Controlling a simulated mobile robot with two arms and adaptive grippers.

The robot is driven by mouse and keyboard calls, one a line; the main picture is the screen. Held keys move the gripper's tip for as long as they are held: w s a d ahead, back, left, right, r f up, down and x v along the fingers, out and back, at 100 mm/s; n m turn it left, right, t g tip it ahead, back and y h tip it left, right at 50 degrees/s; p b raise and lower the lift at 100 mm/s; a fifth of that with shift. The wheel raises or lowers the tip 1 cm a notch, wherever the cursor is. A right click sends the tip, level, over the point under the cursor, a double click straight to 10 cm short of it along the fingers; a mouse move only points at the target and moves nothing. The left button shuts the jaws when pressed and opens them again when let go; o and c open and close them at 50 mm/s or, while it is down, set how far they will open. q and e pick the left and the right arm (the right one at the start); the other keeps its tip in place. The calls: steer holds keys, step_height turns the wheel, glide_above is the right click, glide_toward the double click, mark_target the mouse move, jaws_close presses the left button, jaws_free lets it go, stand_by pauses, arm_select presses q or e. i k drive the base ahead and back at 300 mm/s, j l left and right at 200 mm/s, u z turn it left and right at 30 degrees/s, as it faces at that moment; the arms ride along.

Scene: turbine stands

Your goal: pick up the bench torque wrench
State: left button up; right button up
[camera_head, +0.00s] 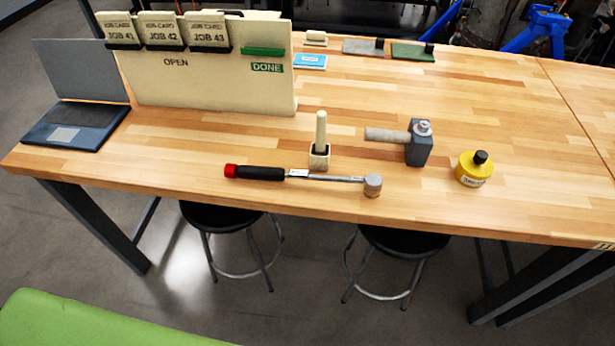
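The bench torque wrench (300,176) lies on the wooden workbench (450,212) near its front edge. It has a black handle with a red end at the left, a thin silver shaft, and a round head at the right. It lies roughly along the front edge. Neither of my grippers shows in the head view.
Behind the wrench stand a small holder with an upright handle (320,140), a grey block with a rod (417,148) and a yellow bottle (474,170). A job-card board (200,85) and laptop (75,115) are at the left. Two stools (395,240) stand below.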

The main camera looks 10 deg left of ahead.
mark_target(374, 182)
steer(key=k+j, duration=0.1)
steer(key=j, duration=0.3)
steer(key=k+j+z, duration=0.15)
steer(key=j, duration=0.25)
steer(key=k+j, duration=0.15)
steer(key=j, duration=0.25)
steer(key=k+j+z, duration=0.15)
steer(key=j, duration=0.25)
steer(key=k+j, duration=0.15)
steer(key=j, duration=0.2)
steer(key=k+j+z, duration=0.15)
steer(key=j, duration=0.25)
steer(key=i+j+z, duration=0.25)
steer(key=i, duration=0.4)
steer(key=i+j+z, duration=0.25)
steer(key=i+j, duration=0.4)
